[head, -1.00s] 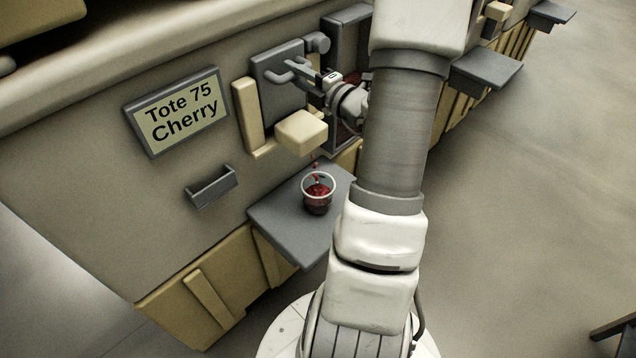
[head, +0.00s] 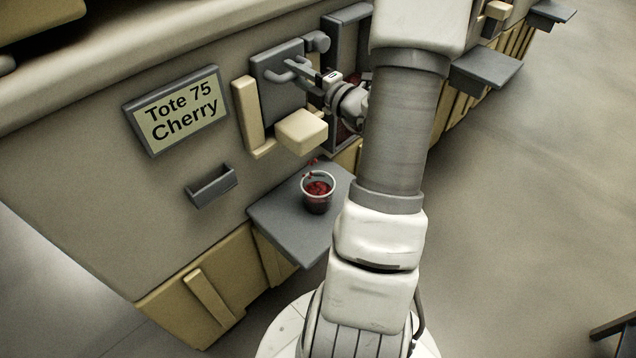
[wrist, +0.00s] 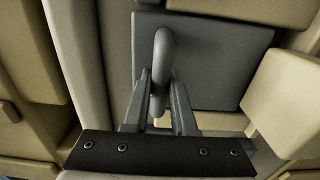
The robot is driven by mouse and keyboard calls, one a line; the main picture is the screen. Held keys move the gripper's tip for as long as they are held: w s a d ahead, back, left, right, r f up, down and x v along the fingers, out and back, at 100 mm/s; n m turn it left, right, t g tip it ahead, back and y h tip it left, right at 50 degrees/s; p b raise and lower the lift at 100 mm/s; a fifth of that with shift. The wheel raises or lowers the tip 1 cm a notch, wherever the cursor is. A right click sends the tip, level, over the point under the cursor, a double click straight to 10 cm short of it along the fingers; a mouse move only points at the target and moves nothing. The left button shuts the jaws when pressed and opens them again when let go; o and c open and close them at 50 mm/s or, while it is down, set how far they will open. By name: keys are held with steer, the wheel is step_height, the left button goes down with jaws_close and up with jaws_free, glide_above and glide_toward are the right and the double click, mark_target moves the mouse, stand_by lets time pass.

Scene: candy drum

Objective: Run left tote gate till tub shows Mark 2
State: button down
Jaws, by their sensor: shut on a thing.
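The left tote gate (head: 277,88) is a grey plate on the tote front, with a cream spout (head: 301,131) below it. My gripper (head: 299,69) is shut on the gate's grey handle; in the wrist view the handle (wrist: 161,62) stands between my two fingers (wrist: 158,92). The clear tub (head: 318,192) stands upright on the grey shelf (head: 290,222) under the spout. Dark red candy lies in it, and a few red pieces are falling just above it. The marks on the tub are too small to read.
A sign (head: 176,110) on the tote reads "Tote 75 Cherry". An empty grey holder (head: 211,186) is fixed below it. More grey shelves (head: 487,68) stick out along the row to the right.

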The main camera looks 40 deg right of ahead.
steer(key=shift+f+b, duration=1.3)
steer(key=shift+f, duration=0.85)
steer(key=shift+s+f, duration=0.1)
steer(key=shift+f, duration=0.05)
step_height(320, 180, up, 4)
steer(key=p, duration=0.4)
steer(key=shift+r, duration=0.2)
steer(key=shift+f, duration=0.1)
